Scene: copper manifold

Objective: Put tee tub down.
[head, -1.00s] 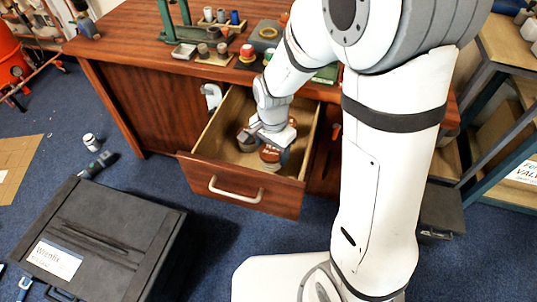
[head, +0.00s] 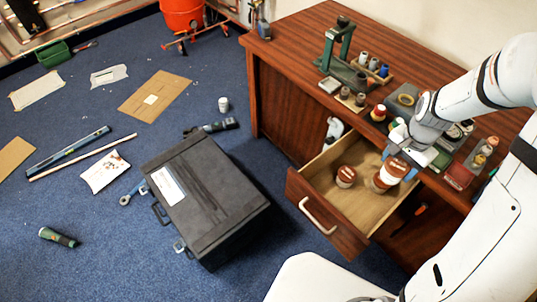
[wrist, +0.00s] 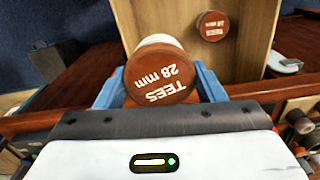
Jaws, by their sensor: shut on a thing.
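My gripper (head: 400,163) is shut on a round tub with a reddish-brown lid, the tee tub (head: 394,169). In the wrist view the tee tub (wrist: 160,76) sits between the two blue fingers, its lid reading "TEES 28 mm". It shows over the right part of the open drawer (head: 310,212); I cannot tell how far it is above the floor. A second, similar brown-lidded tub (head: 346,176) stands in the drawer to the left. It also shows in the wrist view (wrist: 212,26), apart from the held tub.
The wooden desk (head: 300,50) carries a green press stand (head: 338,48) and several small fittings near its edge. A black case (head: 205,200) stands on the blue floor in front of the drawer. The drawer's wooden floor is bare around the second tub.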

